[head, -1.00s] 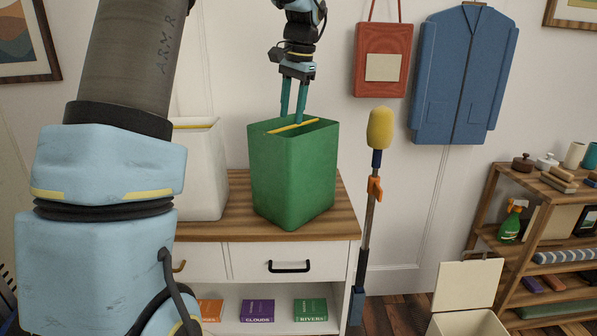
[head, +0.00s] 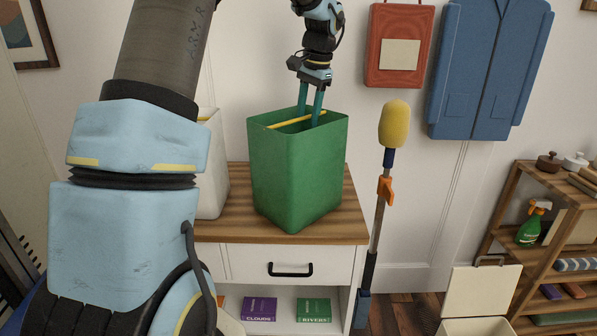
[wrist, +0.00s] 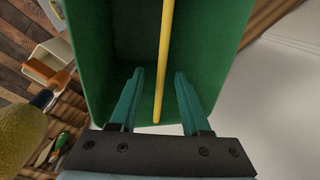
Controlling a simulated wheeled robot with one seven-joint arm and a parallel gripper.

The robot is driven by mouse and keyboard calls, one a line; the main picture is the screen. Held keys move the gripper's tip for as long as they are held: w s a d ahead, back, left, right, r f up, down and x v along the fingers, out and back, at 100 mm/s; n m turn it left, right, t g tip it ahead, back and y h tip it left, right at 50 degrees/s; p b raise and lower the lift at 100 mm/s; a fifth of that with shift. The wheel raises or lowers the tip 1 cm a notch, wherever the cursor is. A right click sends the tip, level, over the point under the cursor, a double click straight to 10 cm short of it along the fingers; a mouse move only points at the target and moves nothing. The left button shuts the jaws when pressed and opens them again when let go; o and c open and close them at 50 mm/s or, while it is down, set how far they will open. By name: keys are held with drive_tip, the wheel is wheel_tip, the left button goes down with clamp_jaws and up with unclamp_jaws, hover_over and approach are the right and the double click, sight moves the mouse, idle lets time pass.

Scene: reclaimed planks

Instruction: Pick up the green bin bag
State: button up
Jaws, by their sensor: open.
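The green bin bag (head: 297,178) looks like an open-topped green box with a yellow bar (head: 290,121) across its mouth. It stands upright on the wooden top of a white cabinet. My gripper (head: 310,122) points down into its mouth, with the fingertips hidden behind the front rim in the head view. In the wrist view the open fingers (wrist: 158,82) stand one on each side of the yellow bar (wrist: 164,50), apart from it. The green inner walls (wrist: 105,40) surround them.
A white bin (head: 212,165) stands close to the left on the cabinet top (head: 335,225). A yellow-headed mop (head: 394,125) leans at the cabinet's right. A wooden shelf (head: 500,215) with a spray bottle (head: 532,222) and an open cream box (head: 480,292) are further right.

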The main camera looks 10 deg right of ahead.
drive_tip(key=shift+w+a+f+p, duration=0.1)
drive_tip(key=shift+w+f+p, duration=0.15)
drive_tip(key=shift+f, duration=0.85)
drive_tip(key=shift+w+a+f+p, duration=0.15)
drive_tip(key=shift+f+p, duration=0.1)
drive_tip(key=shift+f, duration=0.85)
clamp_jaws()
